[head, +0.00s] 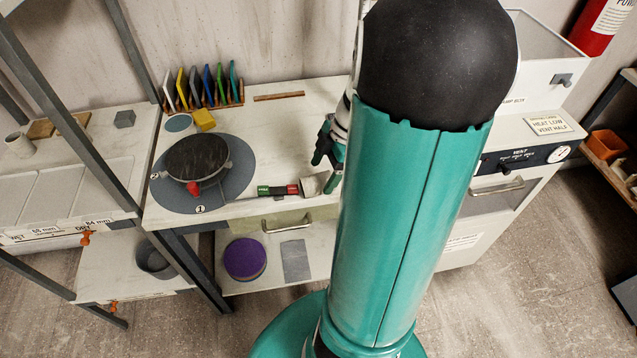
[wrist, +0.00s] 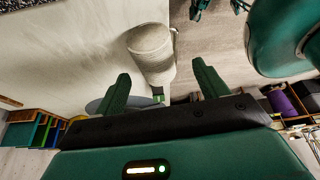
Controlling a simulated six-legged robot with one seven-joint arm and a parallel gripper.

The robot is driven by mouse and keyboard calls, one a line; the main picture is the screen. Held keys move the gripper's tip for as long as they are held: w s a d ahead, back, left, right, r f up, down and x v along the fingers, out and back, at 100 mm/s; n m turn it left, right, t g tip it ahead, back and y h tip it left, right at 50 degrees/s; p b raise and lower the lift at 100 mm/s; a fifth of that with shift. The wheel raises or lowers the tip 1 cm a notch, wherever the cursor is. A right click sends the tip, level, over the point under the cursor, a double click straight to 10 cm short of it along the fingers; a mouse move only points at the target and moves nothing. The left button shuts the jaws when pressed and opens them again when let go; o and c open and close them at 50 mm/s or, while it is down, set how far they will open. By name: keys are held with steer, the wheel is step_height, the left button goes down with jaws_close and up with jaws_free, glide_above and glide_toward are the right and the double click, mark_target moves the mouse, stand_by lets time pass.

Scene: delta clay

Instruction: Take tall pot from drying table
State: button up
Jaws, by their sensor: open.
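A pale pot (head: 313,184) is at the right part of the white work table, near its front edge, partly hidden by my arm. In the wrist view a pale, ribbed, tall pot (wrist: 150,45) shows its round end and its side, just ahead of my fingers. My gripper (wrist: 162,72) is open and empty, with one green finger on each side of the pot's line. I cannot tell whether they touch it. Another small pale pot (head: 20,145) stands on the left table (head: 75,200), which carries WET, DRY and mm labels.
A red and green tool (head: 278,190) lies beside the pot. Coloured plates (head: 203,85) stand in a rack behind. A white kiln-like cabinet (head: 525,165) stands right. Grey posts bound the left table.

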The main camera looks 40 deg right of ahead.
mark_target(318, 178)
steer(key=x, duration=0.5)
steer(key=shift+w+d, duration=0.1)
steer(key=shift+w, duration=0.15)
steer(key=c, duration=1.1)
